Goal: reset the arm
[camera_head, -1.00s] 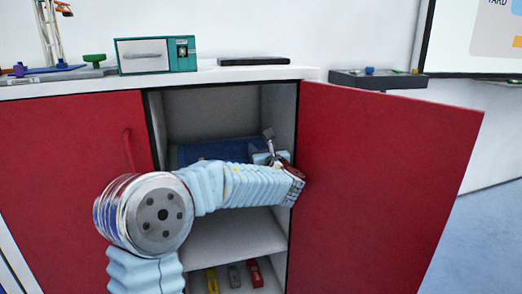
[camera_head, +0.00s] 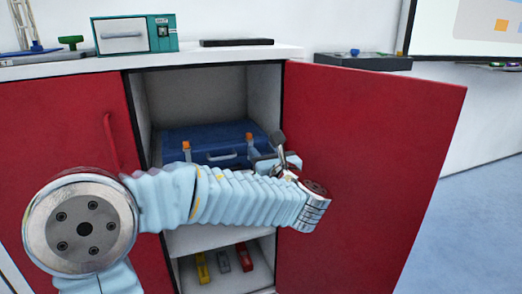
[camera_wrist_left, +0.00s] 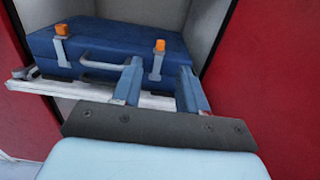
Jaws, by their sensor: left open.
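My left arm comes in from the left in the head view and reaches across the front of the open cabinet. My left gripper (camera_head: 282,155) is at the cabinet opening, beside the open red door (camera_head: 370,150). In the left wrist view its two blue fingers (camera_wrist_left: 158,84) are apart with nothing between them. A blue case (camera_head: 210,138) with a grey handle and orange-topped latches sits on the upper shelf; it also shows in the left wrist view (camera_wrist_left: 105,45), beyond the fingers. My right gripper is not in view.
The left red door (camera_head: 60,150) is shut. Several small toy cars, including a yellow one (camera_head: 202,268), are on the lower shelf (camera_head: 215,285). A teal appliance (camera_head: 134,34) and a black flat box (camera_head: 236,42) stand on the cabinet top. Open floor (camera_head: 480,220) lies at the right.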

